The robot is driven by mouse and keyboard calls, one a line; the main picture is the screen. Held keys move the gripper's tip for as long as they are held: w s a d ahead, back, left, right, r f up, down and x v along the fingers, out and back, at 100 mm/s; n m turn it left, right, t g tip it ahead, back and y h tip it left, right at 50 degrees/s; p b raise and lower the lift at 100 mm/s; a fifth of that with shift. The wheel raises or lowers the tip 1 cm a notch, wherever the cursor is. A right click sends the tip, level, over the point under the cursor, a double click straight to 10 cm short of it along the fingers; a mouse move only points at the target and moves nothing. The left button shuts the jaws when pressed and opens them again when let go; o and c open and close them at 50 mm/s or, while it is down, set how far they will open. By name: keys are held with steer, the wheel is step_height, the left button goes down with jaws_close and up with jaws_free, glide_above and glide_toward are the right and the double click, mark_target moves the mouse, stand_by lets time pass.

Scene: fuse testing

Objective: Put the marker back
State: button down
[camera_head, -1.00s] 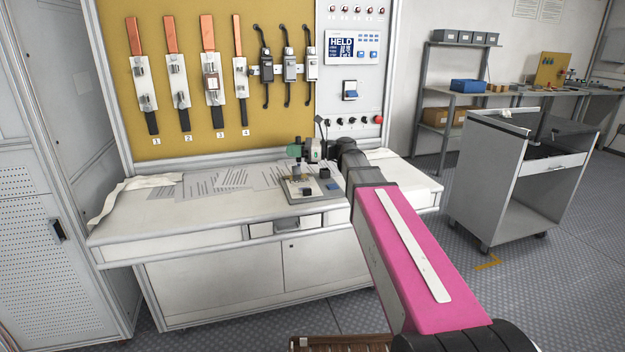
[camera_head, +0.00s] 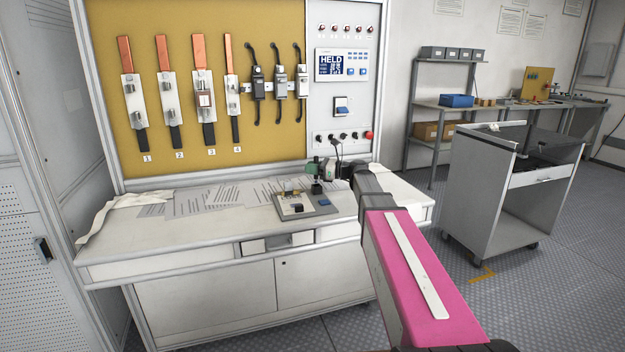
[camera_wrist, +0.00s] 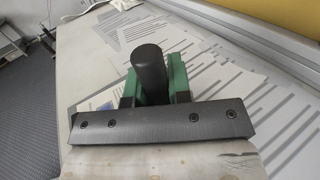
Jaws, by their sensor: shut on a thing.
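The marker looks to be the thick black cylinder (camera_wrist: 150,68) in the wrist view. It stands upright in that picture between the green fingers of my gripper (camera_wrist: 153,88), which is shut on it. In the head view my gripper (camera_head: 316,172) hangs over the back right part of the worktable (camera_head: 175,232), at the rear edge of a small grey fixture plate (camera_head: 332,208). A dark piece (camera_head: 316,188) shows just below the fingers. I cannot tell whether its lower end touches anything.
The fixture plate carries a brass-coloured part (camera_head: 291,188) and black blocks. Printed sheets (camera_head: 208,198) and a cloth (camera_head: 115,212) lie on the table. A yellow panel (camera_head: 180,165) with numbered fuses and a grey control panel (camera_head: 341,85) rise behind. A cart (camera_head: 485,195) stands at right.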

mark_target(313, 185)
steer(key=shift+w+d+f, duration=0.1)
steer(key=shift+d+f, duration=0.05)
steer(key=shift+f, duration=2)
steer(key=shift+f, duration=0.1)
steer(key=c, duration=1.1)
jaws_free()
steer(key=shift+o, duration=0.2)
steer(key=shift+d, duration=0.15)
steer(key=v, duration=1.1)
steer(key=shift+d, duration=0.3)
